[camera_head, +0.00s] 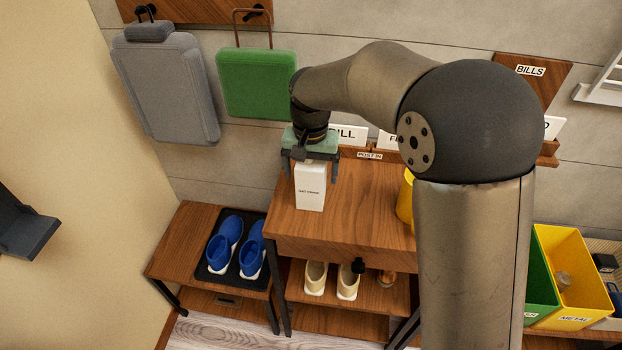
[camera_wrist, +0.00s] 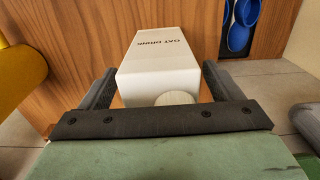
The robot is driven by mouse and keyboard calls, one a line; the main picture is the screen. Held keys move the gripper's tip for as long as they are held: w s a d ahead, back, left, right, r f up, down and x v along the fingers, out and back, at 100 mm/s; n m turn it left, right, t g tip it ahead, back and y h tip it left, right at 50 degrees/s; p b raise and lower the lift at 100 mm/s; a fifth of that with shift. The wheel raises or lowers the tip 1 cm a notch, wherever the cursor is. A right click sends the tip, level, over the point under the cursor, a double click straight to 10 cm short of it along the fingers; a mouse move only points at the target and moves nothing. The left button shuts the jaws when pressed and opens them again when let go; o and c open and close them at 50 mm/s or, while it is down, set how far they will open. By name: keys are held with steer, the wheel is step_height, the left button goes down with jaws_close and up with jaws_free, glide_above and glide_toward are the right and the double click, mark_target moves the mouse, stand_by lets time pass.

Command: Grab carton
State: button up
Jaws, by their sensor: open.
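The carton (camera_head: 310,187) is a white box with small dark lettering. It stands upright on the left part of the wooden cabinet top (camera_head: 350,205). In the wrist view the carton (camera_wrist: 159,58) reads "OAT DRINK" and has a round white cap facing my gripper. My gripper (camera_head: 311,172) is right above the carton, pointing down. In the wrist view my gripper's open fingers (camera_wrist: 160,90) lie on either side of the carton's top end. A gap shows beside the carton on the right, and the left finger is very close to it; I cannot tell whether it touches.
A yellow container (camera_head: 405,200) stands to the right on the cabinet top, partly behind my arm. Behind the carton are a "POST IN" holder (camera_head: 369,155) and white cards. Blue shoes (camera_head: 224,245) sit on a lower bench at left. A green bag (camera_head: 256,84) hangs behind.

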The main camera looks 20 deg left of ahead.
steer(key=c, duration=1)
steer(key=shift+c, duration=0.2)
steer(key=shift+r, duration=0.15)
